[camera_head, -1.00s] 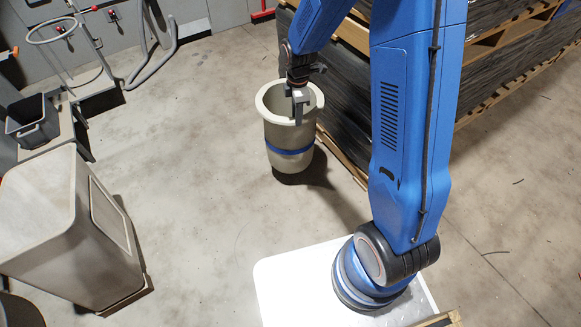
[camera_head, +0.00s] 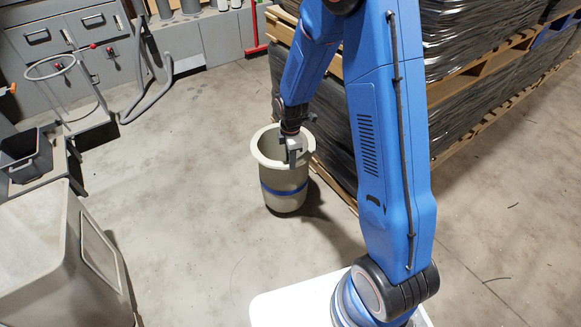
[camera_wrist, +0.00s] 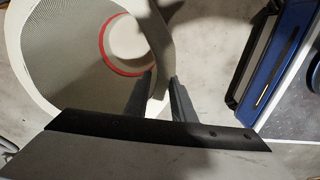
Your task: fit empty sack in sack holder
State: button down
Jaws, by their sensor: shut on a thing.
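The empty sack (camera_head: 284,190) is a beige open-topped cylinder with a thick rim and a blue band. It hangs upright from my gripper (camera_head: 293,154), which is shut on the near right part of its rim. In the wrist view the fingers (camera_wrist: 163,85) pinch the sack wall, and the sack's inside (camera_wrist: 70,50) shows a red ring near the bottom. Whether its base clears the floor is hard to tell. The sack holder (camera_head: 62,68) seems to be the stand with an open hoop and red knobs at the upper left, apart from the sack.
Black-wrapped pallet stacks (camera_head: 345,125) stand close right of the sack. A large beige bin (camera_head: 60,255) and a dark tub (camera_head: 25,155) are at the left. Grey cabinets (camera_head: 60,40) with a hose line the back. The floor between sack and holder is clear.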

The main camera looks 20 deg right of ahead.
jog(key=shift+f, duration=1.95)
jog(key=c, duration=1.5)
grip_release()
notch_tip(320, 180, up, 18)
jog(key=s+d+r+m+t, duration=0.2)
jog(key=s+d+r+m, duration=0.2)
jog(key=s+r+m, duration=0.7)
jog(key=s+d+r+m+t, duration=0.1)
jog(key=s+r+m, duration=0.1)
jog(key=s, duration=0.5)
jog(key=s+d+r+m+t, duration=0.1)
jog(key=s+r+m, duration=0.1)
jog(key=s, duration=0.5)
jog(key=s+d+r+m, duration=0.1)
jog(key=s+r+m, duration=0.2)
jog(key=s, duration=0.4)
jog(key=shift+r+t, duration=0.1)
jog(key=shift+t, duration=0.3)
